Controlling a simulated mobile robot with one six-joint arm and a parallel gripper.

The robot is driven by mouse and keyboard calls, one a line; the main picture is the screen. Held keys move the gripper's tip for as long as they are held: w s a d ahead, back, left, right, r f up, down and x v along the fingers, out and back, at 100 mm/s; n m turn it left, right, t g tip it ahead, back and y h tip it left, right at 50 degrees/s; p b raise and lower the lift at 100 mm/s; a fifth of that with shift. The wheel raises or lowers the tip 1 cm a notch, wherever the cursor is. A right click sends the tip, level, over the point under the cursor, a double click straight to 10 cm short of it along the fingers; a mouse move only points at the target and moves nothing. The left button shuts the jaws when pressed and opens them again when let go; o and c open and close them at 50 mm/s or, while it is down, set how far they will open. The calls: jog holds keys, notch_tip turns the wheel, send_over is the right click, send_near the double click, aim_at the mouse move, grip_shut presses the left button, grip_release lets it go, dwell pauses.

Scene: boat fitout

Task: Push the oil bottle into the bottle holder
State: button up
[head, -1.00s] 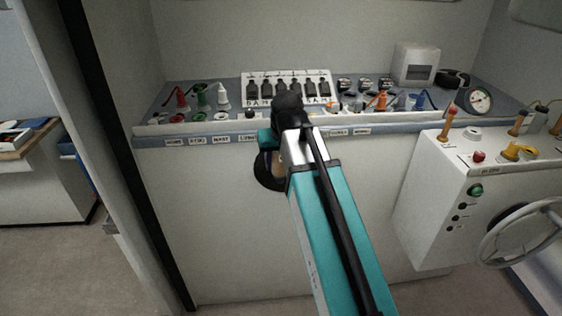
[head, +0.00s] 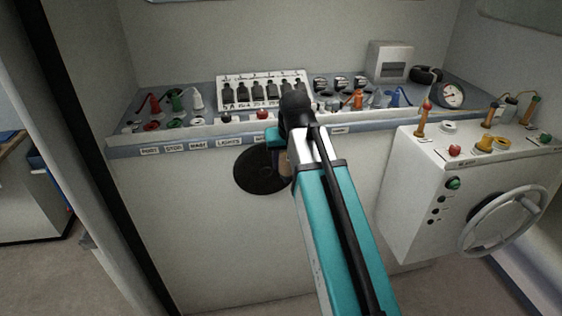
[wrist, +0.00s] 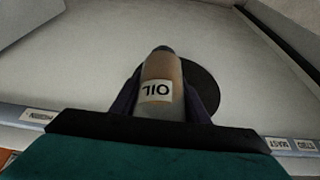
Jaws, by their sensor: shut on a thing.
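The oil bottle (wrist: 161,71) is brownish with a dark cap and a white OIL label, which reads upside down in the wrist view. My gripper (wrist: 160,92) is shut on it, with a dark finger on each side. The bottle's cap end points away from the wrist. A round black disc (head: 255,172), which looks like the bottle holder, is on the white front panel below the console ledge. It also shows behind the bottle in the wrist view (wrist: 206,88). In the head view my arm hides most of the gripper and bottle. I cannot tell whether the bottle touches the disc.
A console ledge (head: 225,139) with labels, switches, colored plugs and a fuse block (head: 263,91) runs above the disc. A white helm box (head: 405,205) with a steering wheel (head: 505,222) stands at the right. The lower white panel (head: 230,245) is clear.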

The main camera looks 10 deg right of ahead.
jog(key=shift+d+r+p, duration=0.15)
jog(key=shift+r+p, duration=0.2)
jog(key=shift+r, duration=0.05)
notch_tip(320, 180, up, 13)
jog(key=p, duration=1.3)
jog(key=s+d+r+m, duration=0.1)
jog(key=s+d, duration=0.2)
jog(key=d, duration=1.3)
jog(key=s+d+r+m, duration=0.1)
jog(key=s+d, duration=0.3)
jog(key=d, duration=1.2)
jog(key=s+d+r+m, duration=0.1)
jog(key=s+d, duration=0.9)
jog(key=d, duration=0.3)
jog(key=s+d+r+h, duration=0.1)
jog(key=s+d+r, duration=0.1)
jog(key=s+d, duration=0.9)
jog(key=shift+s+d+m, duration=0.15)
jog(key=shift+d+m, duration=0.25)
jog(key=shift+d, duration=0.7)
